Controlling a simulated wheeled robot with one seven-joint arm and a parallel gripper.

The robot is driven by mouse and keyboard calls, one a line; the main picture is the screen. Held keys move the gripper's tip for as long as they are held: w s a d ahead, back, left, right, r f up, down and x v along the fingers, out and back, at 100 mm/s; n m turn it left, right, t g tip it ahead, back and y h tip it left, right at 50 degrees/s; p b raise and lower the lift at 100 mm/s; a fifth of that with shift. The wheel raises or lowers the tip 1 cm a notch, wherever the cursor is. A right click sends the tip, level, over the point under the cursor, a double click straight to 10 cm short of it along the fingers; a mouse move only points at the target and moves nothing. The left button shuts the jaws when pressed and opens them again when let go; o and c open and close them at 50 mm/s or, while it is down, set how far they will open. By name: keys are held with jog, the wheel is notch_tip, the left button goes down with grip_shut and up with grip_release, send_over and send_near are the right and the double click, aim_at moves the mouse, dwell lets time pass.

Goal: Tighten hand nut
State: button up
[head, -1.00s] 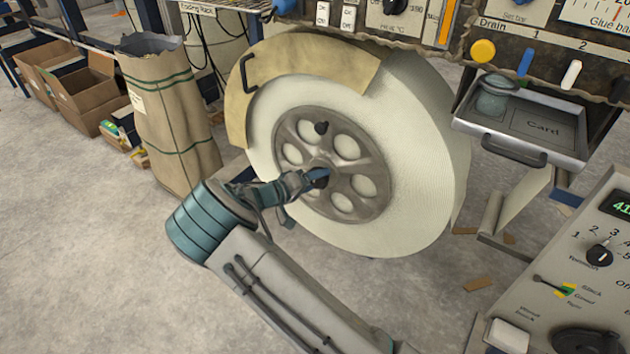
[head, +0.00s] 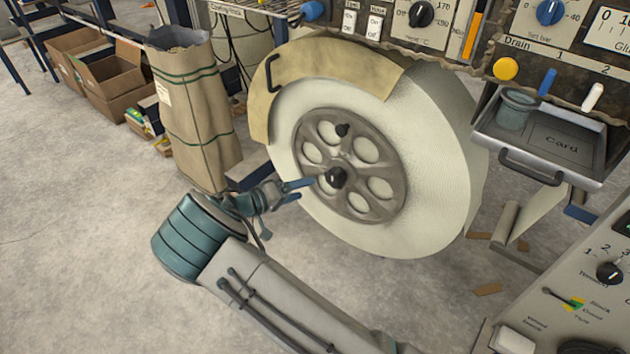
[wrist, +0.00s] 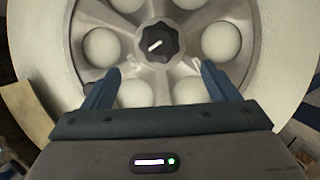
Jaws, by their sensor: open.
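The hand nut (head: 336,178) is a black lobed knob at the centre of the grey metal hub (head: 372,205) on the large white tape roll (head: 425,235). In the wrist view the hand nut (wrist: 157,42) carries a white slanted mark and sits ahead of the fingers, between their lines. My gripper (head: 306,189) is open and empty, just left of the nut in the head view and apart from it. In the wrist view both blue fingers of my gripper (wrist: 161,68) point at the hub, with nothing between them.
A smaller black knob (head: 343,130) is on the hub above the nut. A tan curved guard (head: 325,72) with a black handle covers the roll's upper left. A paper sack (head: 195,120) stands at left. An open drawer (head: 545,140) and control panels are at right.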

jog(key=shift+v, duration=1.15)
jog(key=s+d+r+m+g+y+p, duration=0.1)
jog(key=s+d+r+g+y+p, duration=0.3)
jog(key=d+r+p, duration=0.7)
jog(key=s+d+r+m+g+y+p, duration=0.25)
jog(key=d+r+g+p, duration=0.25)
jog(key=d+r, duration=0.65)
jog(key=s+d+r+t+y+p, duration=0.1)
jog(key=s+d+r+y+p, duration=0.1)
jog(key=s+r+p, duration=0.6)
jog(key=s+d+r+n+t+y+p, duration=0.1)
jog(key=s+r+y+p, duration=0.3)
jog(key=r, duration=1.6)
jog(key=shift+s+d+p, duration=0.9)
jog(key=shift+s+p, duration=1.3)
jog(key=shift+s, duration=1.55)
jog(key=shift+r, duration=0.1)
